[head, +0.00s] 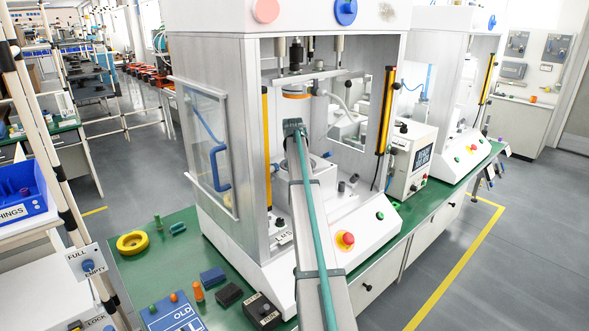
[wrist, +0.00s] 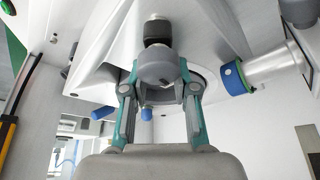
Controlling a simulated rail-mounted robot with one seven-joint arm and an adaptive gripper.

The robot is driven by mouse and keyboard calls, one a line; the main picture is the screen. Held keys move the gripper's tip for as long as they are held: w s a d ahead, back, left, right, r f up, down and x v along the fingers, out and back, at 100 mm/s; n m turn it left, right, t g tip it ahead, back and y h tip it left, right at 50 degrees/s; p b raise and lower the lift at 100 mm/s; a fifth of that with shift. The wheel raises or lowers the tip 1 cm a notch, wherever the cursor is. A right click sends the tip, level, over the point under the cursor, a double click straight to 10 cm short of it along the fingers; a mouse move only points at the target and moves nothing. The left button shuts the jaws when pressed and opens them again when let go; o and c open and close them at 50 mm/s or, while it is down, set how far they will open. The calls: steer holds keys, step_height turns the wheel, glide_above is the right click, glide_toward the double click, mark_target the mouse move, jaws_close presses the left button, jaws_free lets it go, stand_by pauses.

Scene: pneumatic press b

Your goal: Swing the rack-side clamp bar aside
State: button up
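The white press (head: 215,95) stands on a green bench, and my arm reaches into its front opening. My gripper (head: 293,126) is inside the opening, above a pale round fixture (head: 322,167) that the arm partly covers. In the wrist view my gripper (wrist: 160,78) has its two teal fingers apart on either side of a grey rounded knob (wrist: 158,65) with a black neck. I see no clear grip on it; contact cannot be told. I cannot clearly pick out the rack-side clamp bar in either view.
Yellow-black strips (head: 386,110) flank the opening. A white cylinder with a blue ring (wrist: 232,78) is close to my gripper's right in the wrist view. A red stop button (head: 346,239) is on the sloped front panel. A rack with a blue bin (head: 30,205) stands left.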

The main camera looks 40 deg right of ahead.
jaws_close()
steer(key=shift+m, duration=0.4)
steer(key=m+b, duration=0.1)
steer(key=m, duration=0.1)
steer(key=s+d+m+g+h+b, duration=0.1)
steer(key=m, duration=0.1)
steer(key=shift+g+b, duration=0.3)
steer(key=shift+b, duration=0.05)
steer(key=shift+s+d+m+g+h+b, duration=0.1)
steer(key=shift+s+m+g+h+b, duration=0.2)
steer(key=shift+m, duration=0.8)
steer(key=shift+s+m+g+h+b, duration=0.1)
steer(key=shift+s+m+g+b, duration=0.3)
steer(key=shift+m, duration=0.7)
steer(key=shift+o, duration=2.4)
jaws_free()
